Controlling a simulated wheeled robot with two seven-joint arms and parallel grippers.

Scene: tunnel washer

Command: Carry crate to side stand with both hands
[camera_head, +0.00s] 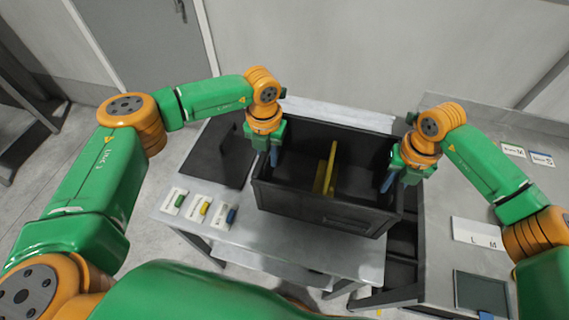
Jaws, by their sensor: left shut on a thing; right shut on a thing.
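The crate (322,212) is a black open box in the middle of the head view, with a yellow upright piece (326,170) inside it. My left gripper (274,157) is shut on the crate's left wall. My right gripper (388,183) is shut on its right wall. The crate is over a light grey table (265,240); I cannot tell whether it touches the top. Which surface is the side stand is not clear from this view.
A black flat panel (205,155) lies on the table's left part, with several small coloured items on white cards (203,208) in front. At right is a grey counter (450,270) with labels (477,233) and a dark panel (482,292). A dark frame (25,120) stands far left.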

